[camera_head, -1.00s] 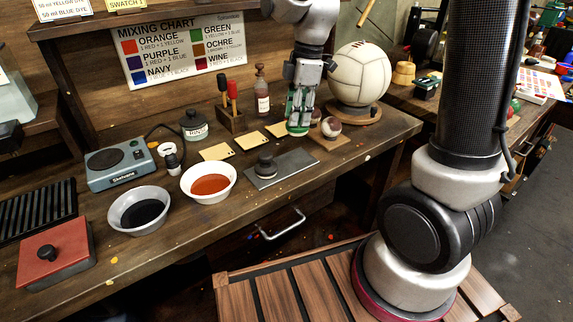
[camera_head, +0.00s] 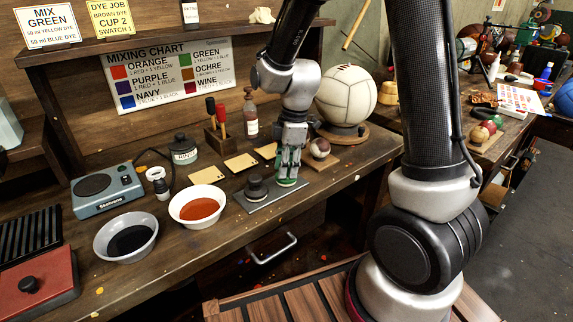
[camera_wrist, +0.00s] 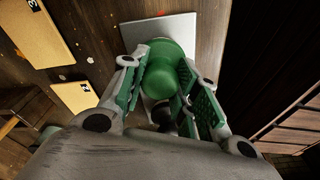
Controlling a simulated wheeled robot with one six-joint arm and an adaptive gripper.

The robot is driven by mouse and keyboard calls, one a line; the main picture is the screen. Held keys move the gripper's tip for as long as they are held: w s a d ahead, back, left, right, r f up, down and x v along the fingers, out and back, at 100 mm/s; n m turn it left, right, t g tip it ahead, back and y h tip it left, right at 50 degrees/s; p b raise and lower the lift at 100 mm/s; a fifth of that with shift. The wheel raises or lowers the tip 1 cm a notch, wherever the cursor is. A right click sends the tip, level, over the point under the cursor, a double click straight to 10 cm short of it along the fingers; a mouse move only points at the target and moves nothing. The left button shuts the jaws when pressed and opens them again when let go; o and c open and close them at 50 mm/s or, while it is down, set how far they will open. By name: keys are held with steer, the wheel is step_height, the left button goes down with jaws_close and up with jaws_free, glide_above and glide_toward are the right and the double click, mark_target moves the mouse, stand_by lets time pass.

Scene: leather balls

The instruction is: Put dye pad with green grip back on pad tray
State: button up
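The pad tray (camera_head: 263,203) is a flat grey plate on the workbench; its pale end also shows in the wrist view (camera_wrist: 182,28). A dye pad with a dark grip (camera_head: 256,187) stands on its left part. My gripper (camera_head: 288,181) is over the right end of the tray, pointing down. The dye pad with the green grip (camera_wrist: 168,72) is between my fingers in the wrist view, and they appear shut on it. In the head view the pad is at tray level. Its underside is hidden, so I cannot tell whether it touches the tray.
A bowl of orange-red dye (camera_head: 199,208) and a bowl of dark dye (camera_head: 127,237) stand to the left. Yellow swatches (camera_head: 240,162) lie behind the tray. A small ball (camera_head: 320,148) on a wooden board and a large white ball (camera_head: 346,95) stand to the right.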

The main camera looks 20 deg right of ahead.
steer(key=o, duration=0.4)
steer(key=shift+o, duration=0.2)
step_height(320, 180, up, 12)
steer(key=d, duration=0.2)
steer(key=s+d+r+m+t, duration=0.1)
steer(key=s+d+r+m, duration=0.1)
steer(key=s+m, duration=0.3)
steer(key=s+d+r+m+t+h, duration=0.1)
steer(key=s+d+r+m, duration=0.2)
steer(key=s+d+m, duration=0.2)
steer(key=s+d+r+m+t, duration=0.2)
steer(key=s+d+m, duration=0.2)
steer(key=s, duration=0.5)
steer(key=m, duration=0.2)
steer(key=shift+s+d+r+m, duration=0.2)
steer(key=shift+s+r+m, duration=0.05)
steer(key=shift+r+m, duration=0.15)
